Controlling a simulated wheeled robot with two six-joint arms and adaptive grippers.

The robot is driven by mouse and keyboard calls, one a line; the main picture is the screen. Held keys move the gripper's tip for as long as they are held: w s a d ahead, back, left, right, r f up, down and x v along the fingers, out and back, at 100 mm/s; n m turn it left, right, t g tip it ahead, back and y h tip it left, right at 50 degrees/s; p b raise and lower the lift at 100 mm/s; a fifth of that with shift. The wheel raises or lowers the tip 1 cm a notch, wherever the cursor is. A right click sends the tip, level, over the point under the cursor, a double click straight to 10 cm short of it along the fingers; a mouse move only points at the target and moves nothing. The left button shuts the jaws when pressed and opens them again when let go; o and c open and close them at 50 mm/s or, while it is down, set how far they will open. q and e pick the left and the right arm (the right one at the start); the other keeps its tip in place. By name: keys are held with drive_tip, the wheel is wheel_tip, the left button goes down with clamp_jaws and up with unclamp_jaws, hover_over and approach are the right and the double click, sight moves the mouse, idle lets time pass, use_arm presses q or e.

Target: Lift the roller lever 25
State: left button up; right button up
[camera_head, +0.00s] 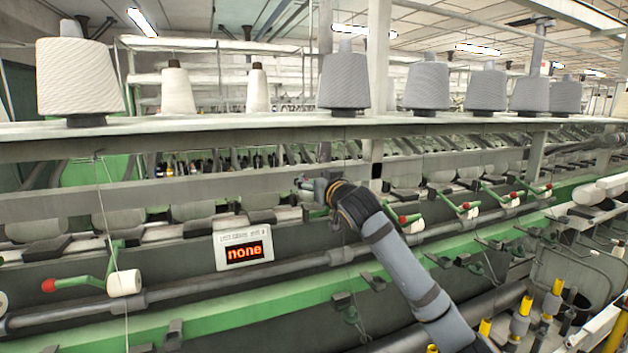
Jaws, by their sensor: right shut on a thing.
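My right gripper (308,188) is at the middle of the frame, in front of the machine's rail. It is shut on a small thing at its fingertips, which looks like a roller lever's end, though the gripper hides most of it. Other green roller levers with red knobs show: one at the left (82,284) beside a white roller (124,283), and several at the right, the nearest (404,220) just beyond my right arm. I cannot read any lever number. My left gripper is not in view.
A sign (243,248) reading "none" in orange hangs below and left of the gripper. Large yarn cones (344,80) stand on the shelf (230,127) above. A long grey bar (190,289) crosses below. Yellow-tipped spindles (521,318) stand at the lower right.

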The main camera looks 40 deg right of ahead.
sight(310, 137)
drive_tip(key=o, duration=1.3)
drive_tip(key=shift+r, duration=0.15)
drive_tip(key=o, duration=0.5)
drive_tip(key=shift+s, duration=0.3)
drive_tip(key=shift+o, duration=0.2)
drive_tip(key=shift+w, duration=0.1)
wheel_tip(310, 137, up, 10)
drive_tip(key=shift+r, duration=0.1)
